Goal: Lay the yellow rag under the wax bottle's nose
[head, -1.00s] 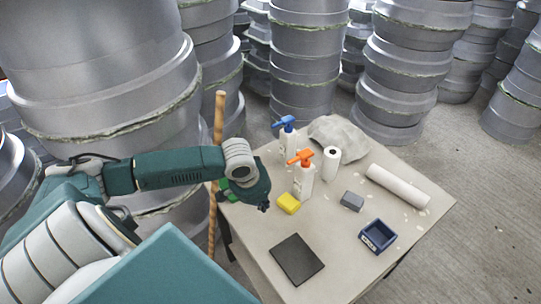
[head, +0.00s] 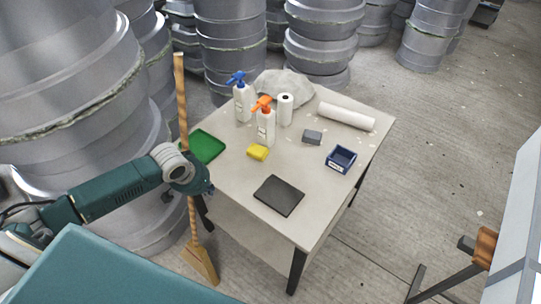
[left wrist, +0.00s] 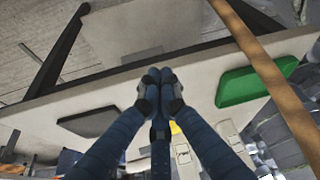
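The yellow rag (head: 258,152) is a small folded block lying on the table at the foot of a white bottle with an orange pump head (head: 265,128). A second white bottle with a blue pump head (head: 242,103) stands behind it to the left. I cannot read the labels, so which one holds wax is unclear. My left gripper (head: 200,188) is by the table's left edge, away from the rag. In the left wrist view its fingers (left wrist: 158,78) are drawn together with nothing visible between them; a bit of the yellow rag (left wrist: 174,128) shows behind them. My right gripper is out of view.
The table (head: 225,185) also holds a green tray (head: 205,147), dark pad (head: 279,195), grey block (head: 312,137), blue bin (head: 341,159), standing roll (head: 285,108), lying roll (head: 346,117) and crumpled sheet (head: 284,86). A broom (head: 181,100) stands at the left edge. Mould stacks crowd behind.

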